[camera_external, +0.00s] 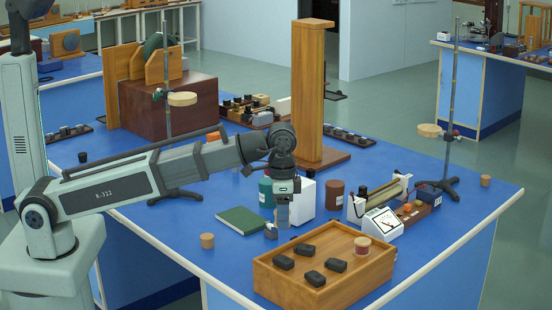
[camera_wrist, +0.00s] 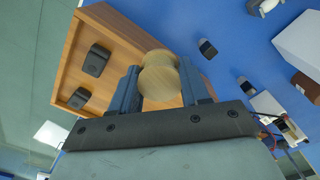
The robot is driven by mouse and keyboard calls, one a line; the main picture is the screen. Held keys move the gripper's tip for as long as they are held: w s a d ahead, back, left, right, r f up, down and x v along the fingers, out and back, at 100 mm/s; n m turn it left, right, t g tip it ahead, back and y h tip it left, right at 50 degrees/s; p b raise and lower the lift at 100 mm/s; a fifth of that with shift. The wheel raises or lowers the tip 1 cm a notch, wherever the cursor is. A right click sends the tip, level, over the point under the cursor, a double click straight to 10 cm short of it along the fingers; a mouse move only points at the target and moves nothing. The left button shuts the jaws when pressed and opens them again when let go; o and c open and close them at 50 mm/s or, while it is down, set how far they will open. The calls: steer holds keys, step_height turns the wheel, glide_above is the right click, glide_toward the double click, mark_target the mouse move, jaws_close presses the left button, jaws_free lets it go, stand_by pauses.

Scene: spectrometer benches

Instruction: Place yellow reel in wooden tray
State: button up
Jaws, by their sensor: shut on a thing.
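In the wrist view, a pale yellow-tan reel (camera_wrist: 160,78) sits between the two fingers of my gripper (camera_wrist: 160,85), which is shut on it. In the external view my gripper (camera_external: 283,213) points down behind the far-left side of the wooden tray (camera_external: 285,293); the reel cannot be made out there. The tray also shows in the wrist view (camera_wrist: 128,52), beyond and left of the reel. Several black blocks (camera_external: 312,278) and a red-and-tan reel (camera_external: 362,245) are in the tray.
A green book (camera_external: 241,220) and a small wooden cylinder (camera_external: 207,240) lie left of the tray. A white box (camera_external: 305,197), a brown jar (camera_external: 335,195) and a white meter (camera_external: 383,223) stand behind it. A tall wooden column (camera_external: 308,95) rises farther back.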

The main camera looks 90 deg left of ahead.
steer(key=w+a+r+m, duration=0.2)
steer(key=w+r, duration=0.1)
steer(key=w, duration=0.5)
steer(key=r+m, duration=0.1)
steer(key=m, duration=1.2)
glide_above(333, 241)
steer(key=shift+f, duration=4.8)
steer(key=shift+f, duration=0.15)
steer(key=o, duration=1)
steer(key=shift+o, duration=0.2)
step_height(333, 241, up, 12)
